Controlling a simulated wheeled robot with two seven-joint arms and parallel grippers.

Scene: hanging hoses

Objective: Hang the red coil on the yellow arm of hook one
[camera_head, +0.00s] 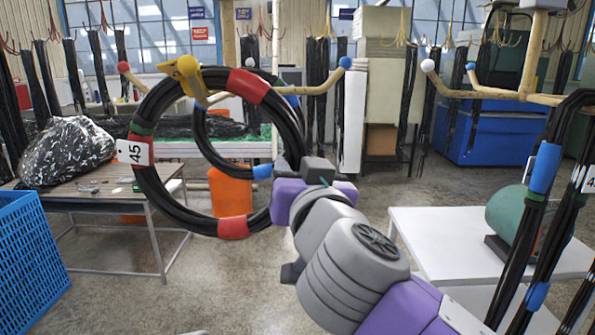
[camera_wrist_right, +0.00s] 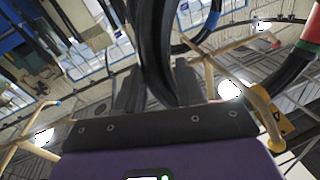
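The red coil (camera_head: 157,195), a black hose ring with red bands, a green band and a tag reading 45, is upright in the head view. My right gripper (camera_head: 312,180) is shut on its right side; the wrist view shows the hose (camera_wrist_right: 155,50) between my right gripper's fingers (camera_wrist_right: 158,90). The yellow arm's tip (camera_head: 186,67) is at the coil's upper left and overlaps the hose. The yellow tip (camera_wrist_right: 275,118) also shows in the wrist view, close to the hose. I cannot tell whether the coil rests on it. My left gripper is not in view.
A thinner hose with a blue band (camera_head: 262,172) shows inside the ring. Arms with a red ball (camera_head: 123,66) and blue ball (camera_head: 345,62) flank it. A white table (camera_head: 440,225) and hanging hoses with blue bands (camera_head: 545,168) are at right. A blue crate (camera_head: 28,255) stands at left.

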